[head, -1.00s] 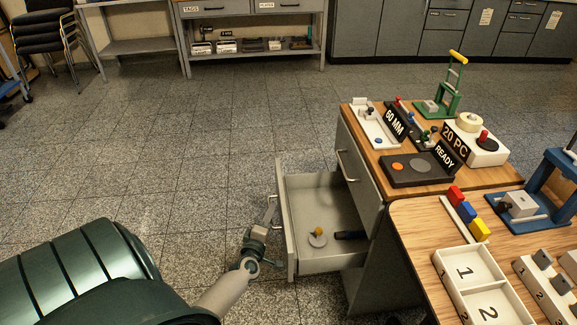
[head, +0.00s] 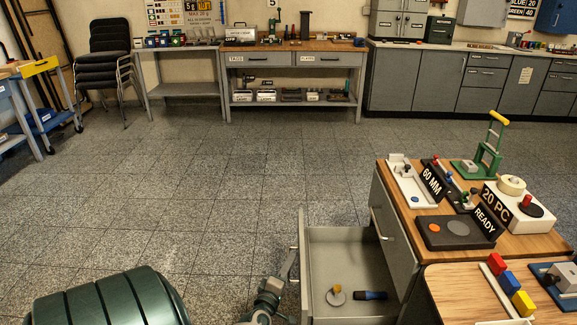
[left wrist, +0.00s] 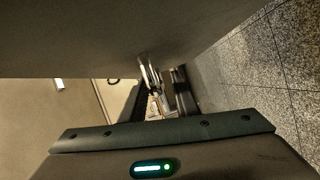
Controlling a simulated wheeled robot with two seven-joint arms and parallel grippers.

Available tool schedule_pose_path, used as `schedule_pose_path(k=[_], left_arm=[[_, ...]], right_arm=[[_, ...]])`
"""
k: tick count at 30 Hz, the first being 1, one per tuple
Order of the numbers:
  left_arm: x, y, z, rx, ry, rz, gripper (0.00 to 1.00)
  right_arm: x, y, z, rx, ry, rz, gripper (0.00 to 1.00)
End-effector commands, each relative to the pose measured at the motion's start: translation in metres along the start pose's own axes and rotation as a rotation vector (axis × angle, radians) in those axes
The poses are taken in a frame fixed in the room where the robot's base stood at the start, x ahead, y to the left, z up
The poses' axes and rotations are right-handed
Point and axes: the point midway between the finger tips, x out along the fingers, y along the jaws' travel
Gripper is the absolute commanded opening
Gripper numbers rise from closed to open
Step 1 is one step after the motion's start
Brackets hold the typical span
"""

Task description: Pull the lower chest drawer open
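The lower chest drawer (head: 345,249) stands pulled out from the grey chest (head: 402,262), at the lower middle of the head view. In the left wrist view the fingers (left wrist: 150,76) are small and dark against the drawer front, and the grip itself is partly hidden. My right gripper is not in view.
The upper drawer's handle (head: 379,223) is above the open drawer. The chest top carries a black tray (head: 455,231), signs and a green press (head: 488,150). A wooden table (head: 455,290) adjoins at the right.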

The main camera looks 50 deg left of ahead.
Motion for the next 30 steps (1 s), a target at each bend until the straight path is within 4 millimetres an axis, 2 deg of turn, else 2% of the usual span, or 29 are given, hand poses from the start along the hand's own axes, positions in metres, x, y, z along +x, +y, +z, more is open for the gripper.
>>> schedule_pose_path(k=[5, 11, 17, 30], left_arm=[[-0.003, 0.000, 0.000, 0.000, 0.000, 0.000, 0.28], [-0.019, 0.000, 0.000, 0.001, 0.000, 0.000, 0.28], [-0.052, 0.000, 0.000, -0.001, 0.000, -0.002, 0.28], [-0.140, -0.001, 0.000, 0.001, 0.000, -0.002, 0.28]], right_arm=[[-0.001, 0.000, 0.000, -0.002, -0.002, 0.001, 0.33], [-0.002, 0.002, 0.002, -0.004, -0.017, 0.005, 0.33], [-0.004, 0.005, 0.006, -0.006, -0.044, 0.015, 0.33], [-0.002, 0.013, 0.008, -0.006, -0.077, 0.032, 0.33]])
